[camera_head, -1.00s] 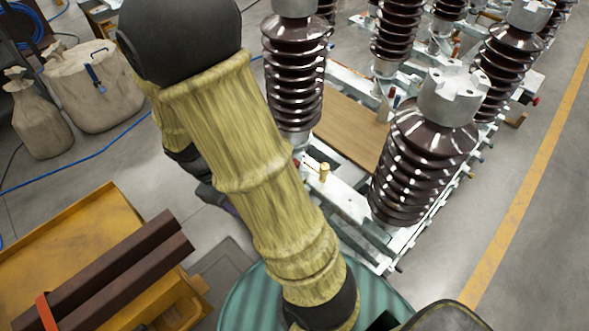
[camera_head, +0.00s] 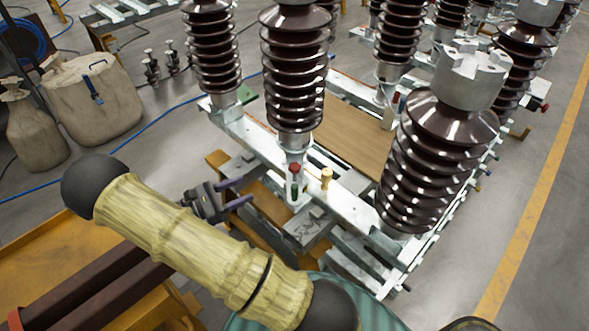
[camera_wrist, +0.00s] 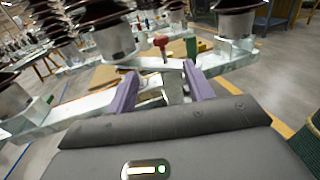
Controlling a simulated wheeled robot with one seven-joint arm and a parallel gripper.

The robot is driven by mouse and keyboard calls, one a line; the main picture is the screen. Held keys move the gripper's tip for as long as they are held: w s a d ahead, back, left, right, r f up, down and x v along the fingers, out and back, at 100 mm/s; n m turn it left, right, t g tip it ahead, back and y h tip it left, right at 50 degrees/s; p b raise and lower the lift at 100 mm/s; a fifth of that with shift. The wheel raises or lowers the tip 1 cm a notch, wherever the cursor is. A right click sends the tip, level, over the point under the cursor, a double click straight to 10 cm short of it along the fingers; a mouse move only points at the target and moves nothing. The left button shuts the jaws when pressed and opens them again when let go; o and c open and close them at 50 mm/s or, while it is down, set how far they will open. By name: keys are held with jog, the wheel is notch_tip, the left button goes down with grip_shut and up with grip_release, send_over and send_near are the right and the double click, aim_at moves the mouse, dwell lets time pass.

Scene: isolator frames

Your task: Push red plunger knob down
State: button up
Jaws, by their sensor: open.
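The red plunger knob (camera_head: 295,168) stands on a pale post with a green part, on the metal frame below an insulator column in the head view. It also shows upright in the wrist view (camera_wrist: 160,40), beyond the fingers and roughly centred between them. My gripper (camera_head: 245,192) is left of the knob in the head view, open with nothing between its fingers. In the wrist view my gripper's two purple fingers (camera_wrist: 160,72) are spread apart. The gripper looks apart from the knob.
Ribbed brown insulators (camera_head: 293,75) rise close behind the knob, and another (camera_head: 437,160) stands to the right. A brass-coloured peg (camera_head: 327,178) is just right of the knob. A yellow cart (camera_head: 60,245) with brown beams is at lower left.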

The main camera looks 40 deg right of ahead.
aim_at(294, 166)
jog(key=s+d+p, duration=0.1)
jog(key=d, duration=0.4)
jog(key=s+d+p, duration=0.1)
jog(key=d, duration=0.5)
jog(key=s+d+p, duration=0.1)
jog(key=d, duration=0.5)
jog(key=shift+s, duration=0.1)
grip_shut()
jog(key=shift+f+b, duration=0.55)
jog(key=shift+f, duration=0.75)
